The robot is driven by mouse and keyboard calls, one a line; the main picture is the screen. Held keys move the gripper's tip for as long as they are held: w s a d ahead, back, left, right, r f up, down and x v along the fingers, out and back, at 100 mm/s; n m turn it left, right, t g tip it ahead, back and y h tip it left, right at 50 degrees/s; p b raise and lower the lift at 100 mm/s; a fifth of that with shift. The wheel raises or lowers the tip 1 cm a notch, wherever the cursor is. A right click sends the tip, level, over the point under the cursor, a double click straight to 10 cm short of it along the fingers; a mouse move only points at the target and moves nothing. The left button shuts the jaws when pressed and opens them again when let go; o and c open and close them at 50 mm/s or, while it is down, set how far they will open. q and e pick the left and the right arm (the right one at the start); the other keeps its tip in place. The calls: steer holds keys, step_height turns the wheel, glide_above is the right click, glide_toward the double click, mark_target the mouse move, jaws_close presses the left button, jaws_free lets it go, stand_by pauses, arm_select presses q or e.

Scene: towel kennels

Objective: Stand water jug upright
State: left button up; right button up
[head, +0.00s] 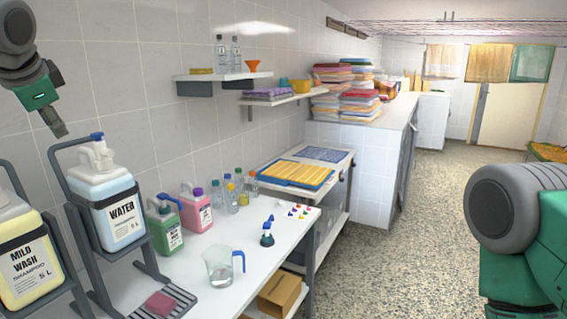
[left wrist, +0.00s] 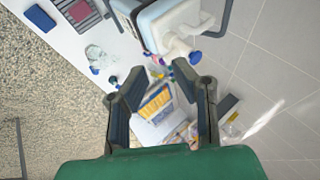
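The water jug (head: 118,222), a white and pale-blue container labelled WATER with a blue-topped white spout, sits in a dark grey cradle (head: 72,222) on the white bench. It leans slightly in the picture; I cannot tell whether it is truly tilted. The jug also shows at the top of the left wrist view (left wrist: 160,22). My left gripper (head: 58,131) hangs above and left of the jug, apart from it. In the left wrist view its two fingers (left wrist: 164,95) stand wide apart with nothing between them. My right arm shows at the right edge; its gripper is out of view.
The Mild Wash shampoo jug (head: 32,262) stands close left of the cradle. Right of it are a green jug (head: 164,228), a pink jug (head: 197,209) and several small bottles. A clear measuring jug (head: 219,268) and a red sponge (head: 160,303) are in front.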

arm_select(q)
step_height(320, 180, down, 10)
steer(key=w, duration=0.2)
steer(key=s+d+f+n+g+h, duration=0.1)
steer(key=s+d+f, duration=0.2)
steer(key=f, duration=0.6)
steer(key=s+d+f+n+g+h, duration=0.1)
steer(key=s+d+f, duration=0.2)
steer(key=f, duration=0.6)
steer(key=s+d+f+g, duration=0.1)
steer(key=s+d+f, duration=0.2)
steer(key=f, duration=0.6)
steer(key=s+d+f+n+g+h, duration=0.2)
steer(key=s+f+n+g, duration=0.1)
steer(key=s+f, duration=1.4)
steer(key=s+d+f+n+g, duration=0.1)
steer(key=s+d+f+n, duration=0.15)
steer(key=s, duration=1.35)
steer(key=w+f+m+b, duration=0.1)
steer(key=w+f+b, duration=0.2)
steer(key=f+b, duration=1)
steer(key=shift+w+d+f+b, duration=0.3)
steer(key=shift+d+f+b, duration=0.1)
steer(key=shift+b, duration=0.45)
arm_select(e)
step_height(320, 180, down, 14)
steer(key=a, duration=0.1)
steer(key=shift+w+a+f, duration=0.15)
steer(key=shift+w+a, duration=0.05)
steer(key=shift+a, duration=0.05)
